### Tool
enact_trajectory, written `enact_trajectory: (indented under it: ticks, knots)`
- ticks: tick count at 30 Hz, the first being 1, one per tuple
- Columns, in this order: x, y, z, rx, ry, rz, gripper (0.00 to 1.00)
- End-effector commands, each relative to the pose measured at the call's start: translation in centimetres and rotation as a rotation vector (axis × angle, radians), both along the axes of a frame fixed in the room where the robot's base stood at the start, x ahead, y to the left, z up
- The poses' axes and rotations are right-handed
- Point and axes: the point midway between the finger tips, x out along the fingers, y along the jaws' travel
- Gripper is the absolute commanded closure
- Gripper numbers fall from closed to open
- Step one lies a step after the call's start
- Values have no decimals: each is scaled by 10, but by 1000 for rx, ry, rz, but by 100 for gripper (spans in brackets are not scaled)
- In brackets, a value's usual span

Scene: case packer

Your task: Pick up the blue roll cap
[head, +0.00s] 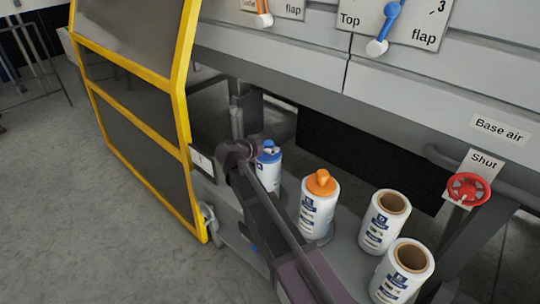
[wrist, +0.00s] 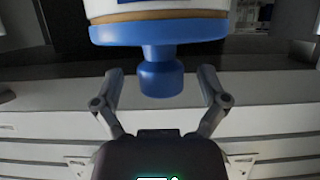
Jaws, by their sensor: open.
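The blue roll cap (head: 269,153) sits on a white labelled roll (head: 269,172) standing at the left end of a grey shelf, partly hidden by my arm. In the wrist view the blue cap (wrist: 160,36) shows its wide flange against the roll and a narrower knob pointing at my gripper. My gripper (wrist: 160,73) is open, with one finger on each side of the knob. Gaps show between the knob and both fingers.
An orange-capped roll (head: 318,210) and two uncapped rolls (head: 384,222) (head: 402,272) stand to the right on the shelf (head: 345,250). A yellow-framed guard door (head: 183,95) is at left. A red valve wheel (head: 468,189) is at right.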

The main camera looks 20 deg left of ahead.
Motion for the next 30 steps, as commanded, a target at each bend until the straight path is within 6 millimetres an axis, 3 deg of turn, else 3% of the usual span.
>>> enact_trajectory:
  ticks: [5,14,30]
  knots:
    - [0,0,0,0,0,0,10]
    - [0,0,0,0,0,0,99]
    - [-1,1,6,0,0,0,100]
